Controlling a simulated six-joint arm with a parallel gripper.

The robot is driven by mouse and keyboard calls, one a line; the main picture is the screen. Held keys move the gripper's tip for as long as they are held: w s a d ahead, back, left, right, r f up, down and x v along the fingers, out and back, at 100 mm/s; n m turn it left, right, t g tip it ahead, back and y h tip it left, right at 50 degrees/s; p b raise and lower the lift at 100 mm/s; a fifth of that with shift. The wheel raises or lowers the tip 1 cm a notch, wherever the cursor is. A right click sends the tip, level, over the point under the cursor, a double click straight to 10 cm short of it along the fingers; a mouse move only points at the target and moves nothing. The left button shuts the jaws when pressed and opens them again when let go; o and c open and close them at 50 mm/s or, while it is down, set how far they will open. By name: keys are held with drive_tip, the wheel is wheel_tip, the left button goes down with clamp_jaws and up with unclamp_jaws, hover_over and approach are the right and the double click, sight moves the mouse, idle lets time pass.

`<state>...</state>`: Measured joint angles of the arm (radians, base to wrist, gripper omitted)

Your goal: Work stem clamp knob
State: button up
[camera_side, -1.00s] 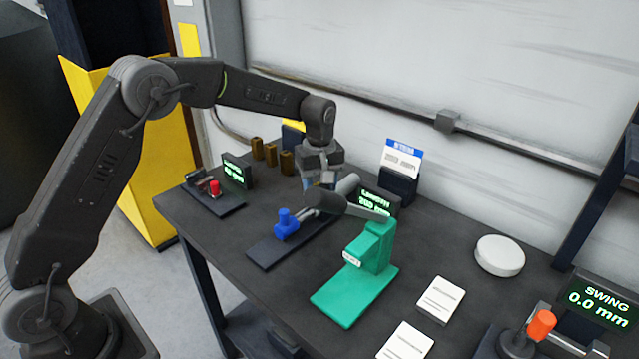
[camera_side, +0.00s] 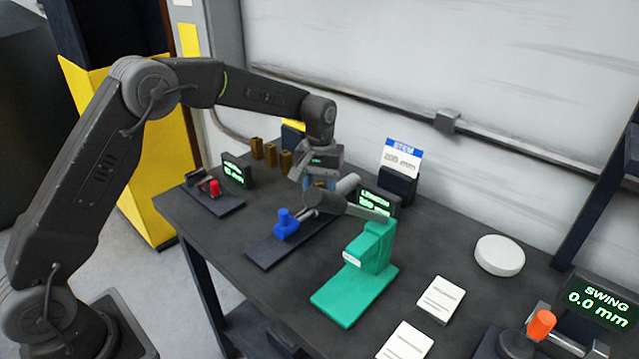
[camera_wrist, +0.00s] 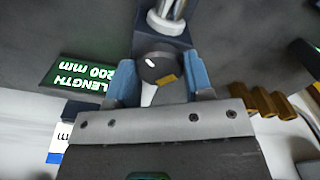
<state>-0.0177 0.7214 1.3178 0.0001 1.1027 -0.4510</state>
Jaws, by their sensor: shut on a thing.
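A dark round knob (camera_wrist: 156,68) with a white mark and a gold patch sits between my gripper's blue fingers in the wrist view. I take it as the stem clamp knob. My gripper (camera_wrist: 162,66) is shut on it, one finger on each side. In the side view my gripper (camera_side: 320,183) points down at the back end of the stem fixture, where the knob is hidden.
A green stand (camera_side: 365,265) with a dark bar (camera_side: 350,207) is close on the right. A red-knobbed fixture (camera_side: 215,188) and several brass pieces (camera_side: 271,155) are left and behind. A card holder (camera_side: 398,185) stands behind. White cards (camera_side: 440,299) lie on the table's right half.

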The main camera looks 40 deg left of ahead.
drive_tip(key=m, duration=0.4)
drive_tip(key=shift+m, duration=0.3)
drive_tip(key=shift+d+m, duration=0.1)
drive_tip(key=shift+m, duration=2.5)
drive_tip(key=o, duration=0.9)
wheel_tip(320, 180, up, 14)
